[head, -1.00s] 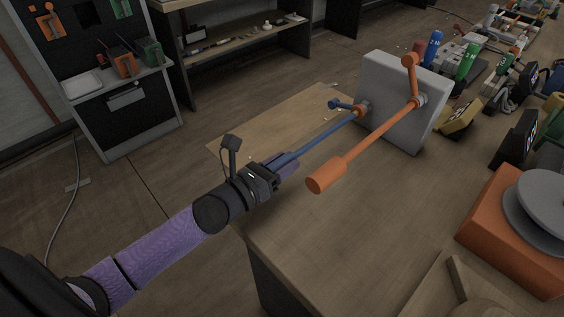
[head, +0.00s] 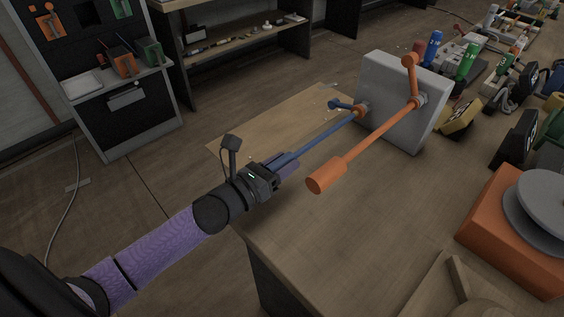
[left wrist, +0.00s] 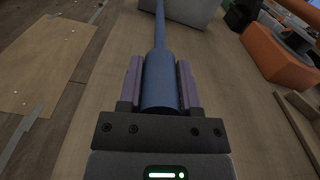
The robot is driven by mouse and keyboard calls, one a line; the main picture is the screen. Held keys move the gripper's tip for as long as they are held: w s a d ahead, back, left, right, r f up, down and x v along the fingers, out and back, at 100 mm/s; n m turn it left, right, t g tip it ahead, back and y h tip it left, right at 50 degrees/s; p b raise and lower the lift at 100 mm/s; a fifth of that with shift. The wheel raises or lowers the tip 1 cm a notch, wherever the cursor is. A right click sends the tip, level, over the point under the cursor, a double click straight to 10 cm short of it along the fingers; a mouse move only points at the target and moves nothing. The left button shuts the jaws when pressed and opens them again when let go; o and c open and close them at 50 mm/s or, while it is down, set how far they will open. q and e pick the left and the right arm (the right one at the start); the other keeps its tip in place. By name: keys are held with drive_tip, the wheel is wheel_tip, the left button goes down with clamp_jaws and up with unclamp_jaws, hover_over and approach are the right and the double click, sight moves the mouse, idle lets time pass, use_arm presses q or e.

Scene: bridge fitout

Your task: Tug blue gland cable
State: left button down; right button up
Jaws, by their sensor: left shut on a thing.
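The blue gland cable (head: 325,134) runs from a gland in the grey panel block (head: 392,108) down to the left. My left gripper (head: 288,163) is shut on the cable's thick end. In the left wrist view the thick blue end (left wrist: 160,82) lies between my two purple fingers, and the thin cable leads away to the grey block (left wrist: 188,8). An orange cable (head: 378,131) with a thick end passes through a second gland of the same block. My right gripper is not in view.
The block stands on a wooden table whose front left edge lies under my left arm. An orange box with a grey disc (head: 513,235) is at the right. Several coloured bottles and tools (head: 467,62) crowd the back right. The table's middle is clear.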

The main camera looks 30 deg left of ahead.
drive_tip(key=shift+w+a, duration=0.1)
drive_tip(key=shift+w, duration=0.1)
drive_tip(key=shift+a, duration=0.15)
use_arm(q)
drive_tip(key=c, duration=0.5)
unclamp_jaws()
drive_tip(key=o, duration=0.4)
